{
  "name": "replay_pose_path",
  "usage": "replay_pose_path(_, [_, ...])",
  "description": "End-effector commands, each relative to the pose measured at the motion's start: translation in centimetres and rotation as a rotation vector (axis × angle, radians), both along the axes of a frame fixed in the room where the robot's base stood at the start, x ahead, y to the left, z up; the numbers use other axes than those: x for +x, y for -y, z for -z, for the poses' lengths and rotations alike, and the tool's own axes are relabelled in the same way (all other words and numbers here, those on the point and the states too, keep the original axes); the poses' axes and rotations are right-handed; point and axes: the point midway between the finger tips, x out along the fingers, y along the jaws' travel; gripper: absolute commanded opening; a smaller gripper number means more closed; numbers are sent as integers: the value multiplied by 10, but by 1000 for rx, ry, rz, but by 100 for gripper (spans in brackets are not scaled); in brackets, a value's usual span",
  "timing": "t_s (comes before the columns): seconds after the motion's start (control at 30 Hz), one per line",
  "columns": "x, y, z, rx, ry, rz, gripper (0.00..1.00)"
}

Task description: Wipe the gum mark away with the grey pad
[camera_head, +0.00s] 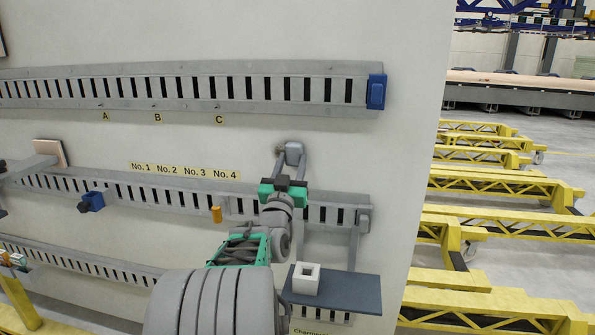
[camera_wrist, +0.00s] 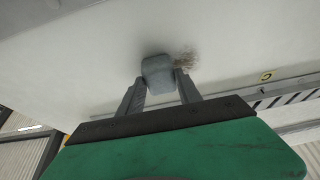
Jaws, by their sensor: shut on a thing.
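The grey pad (camera_head: 294,152) is held at the tips of my gripper (camera_head: 290,164), against or very close to the pale upright panel (camera_head: 225,30), between the upper and middle rails. In the wrist view the pad (camera_wrist: 157,74) sits between the two grey fingers of my gripper (camera_wrist: 160,86), which are shut on it. The gum mark (camera_wrist: 187,60) is a brownish speckled smudge on the panel, just right of the pad in the wrist view. Part of it may be behind the pad.
Slotted rails (camera_head: 240,66) run across the panel, the upper ending in a blue block (camera_head: 376,92). A blue knob (camera_head: 92,202) and an orange piece (camera_head: 216,214) are on the middle rail. A dark shelf (camera_head: 350,292) bears a white hollow block (camera_head: 306,279). Yellow trolleys (camera_head: 490,224) stand right.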

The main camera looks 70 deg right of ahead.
Motion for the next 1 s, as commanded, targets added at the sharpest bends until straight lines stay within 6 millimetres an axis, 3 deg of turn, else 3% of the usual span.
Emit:
replay_pose_path(0.7, [58, -9, 5, 2, 1, -5, 9])
replay_pose_path(1.0, [60, -12, -7, 0, 1, -2, 9])
